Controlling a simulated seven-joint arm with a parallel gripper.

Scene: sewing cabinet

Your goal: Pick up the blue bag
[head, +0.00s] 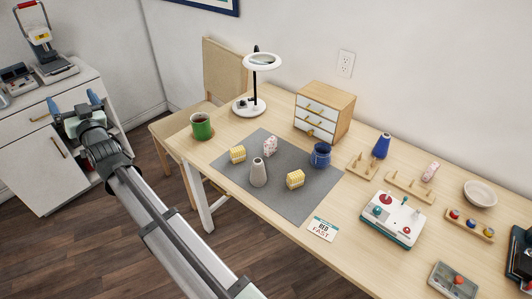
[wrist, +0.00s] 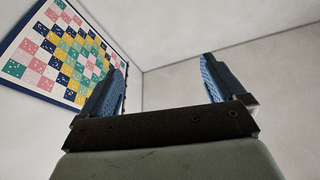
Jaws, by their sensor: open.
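A small dark blue rounded object (head: 321,155), which looks like the blue bag, sits at the right edge of the grey mat (head: 290,202) on the table. It is too small to make out in detail. My gripper (head: 74,103) is far to the left of the table, in front of the white cabinet, with its blue fingers apart and pointing up. In the wrist view my gripper (wrist: 162,65) is open and empty, and only walls and a framed quilt picture show beyond it. The blue object is not in the wrist view.
A drawer box (head: 324,112) stands behind the blue object. A blue thread cone (head: 381,146) stands on a wooden rack (head: 362,166) to its right.

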